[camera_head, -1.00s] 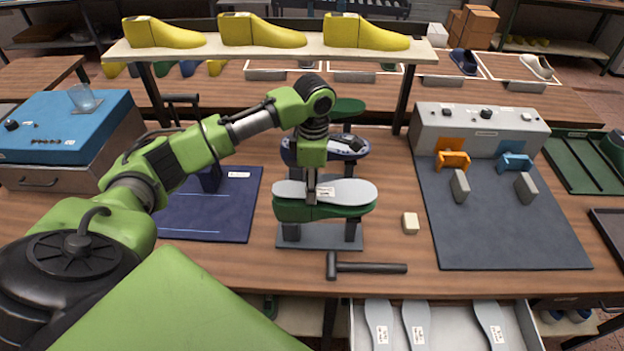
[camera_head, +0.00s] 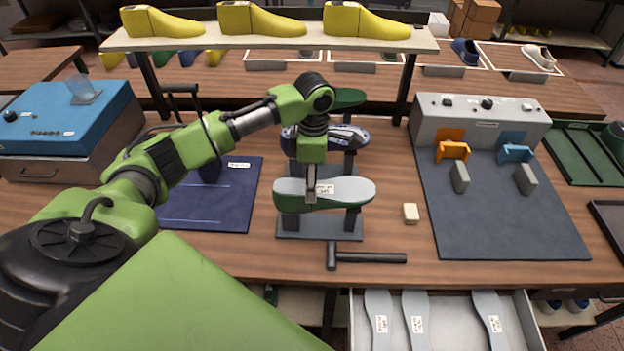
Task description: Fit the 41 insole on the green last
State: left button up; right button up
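The green last (camera_head: 292,205) lies sole up on a grey stand on the bench, largely covered from above. A pale grey insole (camera_head: 348,188) with a white label lies along its sole, roughly in line with it; whether it touches all along I cannot tell. The label is too small to read. My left gripper (camera_head: 311,197) points down at the insole's near edge, left of the label, and appears shut on it. One finger hides part of the insole and last. My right gripper is not in view.
A hammer (camera_head: 365,257) lies in front of the stand, and a small cream block (camera_head: 410,213) to its right. Another last on a stand (camera_head: 347,139) is just behind. An open drawer (camera_head: 455,325) below holds several insoles. A grey mat (camera_head: 500,215) is at right.

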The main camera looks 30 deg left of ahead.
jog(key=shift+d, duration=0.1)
pick_arm(q)
notch_tip(320, 180, up, 12)
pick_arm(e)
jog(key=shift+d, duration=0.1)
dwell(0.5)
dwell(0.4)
